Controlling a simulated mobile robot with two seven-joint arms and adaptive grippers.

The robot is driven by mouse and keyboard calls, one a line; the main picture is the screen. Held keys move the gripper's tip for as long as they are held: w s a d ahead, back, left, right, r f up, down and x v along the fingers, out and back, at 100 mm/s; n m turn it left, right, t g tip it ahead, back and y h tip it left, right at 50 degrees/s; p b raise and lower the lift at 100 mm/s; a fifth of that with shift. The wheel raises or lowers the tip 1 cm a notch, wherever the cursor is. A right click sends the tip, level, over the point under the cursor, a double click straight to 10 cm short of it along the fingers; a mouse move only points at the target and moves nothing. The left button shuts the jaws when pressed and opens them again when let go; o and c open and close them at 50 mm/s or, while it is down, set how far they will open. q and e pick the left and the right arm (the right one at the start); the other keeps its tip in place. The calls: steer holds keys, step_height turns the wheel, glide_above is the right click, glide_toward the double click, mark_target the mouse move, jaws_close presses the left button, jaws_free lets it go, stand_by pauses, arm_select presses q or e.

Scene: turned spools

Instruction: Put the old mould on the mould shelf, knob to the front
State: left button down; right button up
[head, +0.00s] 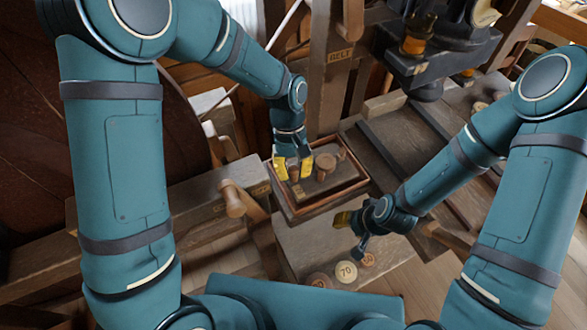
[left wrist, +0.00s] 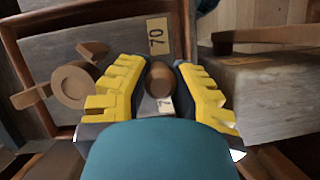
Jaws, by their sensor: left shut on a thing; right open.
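My left gripper (head: 293,168) is shut on a small brown wooden piece, probably the old mould, which shows between its yellow fingers. In the left wrist view its rounded brown knob (left wrist: 160,80) shows between the fingers (left wrist: 160,92), with a small pale label beside it; the rest is hidden. The gripper is over a wood-rimmed grey tray (head: 357,185). Another brown turned piece (head: 325,163) lies in the tray, right of the gripper; it shows in the left wrist view (left wrist: 74,86). I cannot tell whether the tray is the mould shelf. My right gripper (head: 350,232) is open and empty.
Several round wooden discs, one marked 70 (head: 346,271), lie on the grey bench top in front of the tray. A wooden handle (head: 232,199) sticks up at left. A post labelled BELT (head: 339,56) stands behind. A dark machine (head: 440,55) stands at back right.

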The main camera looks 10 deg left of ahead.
arm_select(q)
steer(key=c, duration=0.9)
jaws_free()
